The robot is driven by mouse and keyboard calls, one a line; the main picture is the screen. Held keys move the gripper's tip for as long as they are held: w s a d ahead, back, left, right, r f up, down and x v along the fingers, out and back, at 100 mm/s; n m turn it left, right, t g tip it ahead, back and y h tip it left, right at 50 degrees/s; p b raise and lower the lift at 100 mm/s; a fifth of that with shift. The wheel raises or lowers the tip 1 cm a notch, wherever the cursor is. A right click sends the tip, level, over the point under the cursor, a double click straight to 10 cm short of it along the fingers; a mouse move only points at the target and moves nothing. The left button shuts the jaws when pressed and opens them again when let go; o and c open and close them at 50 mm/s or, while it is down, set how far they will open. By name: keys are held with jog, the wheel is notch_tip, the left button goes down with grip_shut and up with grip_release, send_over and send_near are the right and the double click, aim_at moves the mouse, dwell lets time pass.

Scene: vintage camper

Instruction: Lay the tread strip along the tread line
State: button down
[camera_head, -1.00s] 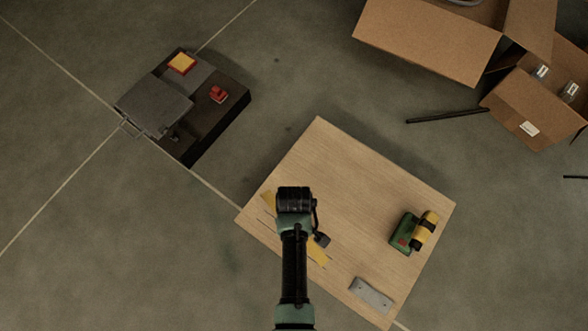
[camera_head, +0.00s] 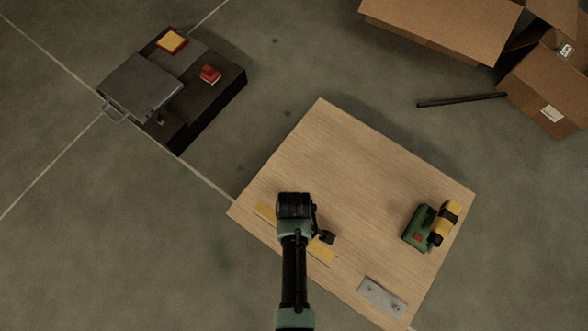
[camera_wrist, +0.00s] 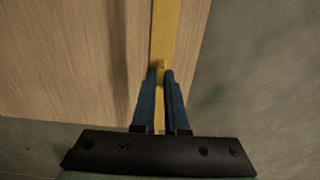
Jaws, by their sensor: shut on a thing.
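The yellow tread strip (camera_head: 264,211) is over the left front part of the wooden board. My arm hides its middle, and its other end shows right of the arm. Thin dark marks of the tread line (camera_head: 322,261) show beside the strip, roughly parallel to it; most of the line is hidden. My gripper (camera_wrist: 160,74) is shut on the strip, which runs between the blue fingertips and up the wrist view (camera_wrist: 165,32). I cannot tell whether the strip touches the board.
The wooden board (camera_head: 345,180) is mostly clear. A green and yellow tool (camera_head: 420,228) and a grey metal plate (camera_head: 381,297) lie at its right. A dark case (camera_head: 208,98) stands back left; cardboard boxes (camera_head: 440,30) and a black rod (camera_head: 460,100) lie back right.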

jog(key=shift+r, duration=0.1)
jog(key=shift+r+p, duration=0.55)
jog(key=shift+p, duration=0.35)
notch_tip(320, 180, down, 6)
jog(key=b, duration=0.4)
dwell(0.8)
jog(key=shift+f+b, duration=0.3)
jog(key=shift+f, duration=0.35)
dwell(0.5)
jog(key=c, duration=0.9)
grip_release()
jog(key=shift+o, duration=0.2)
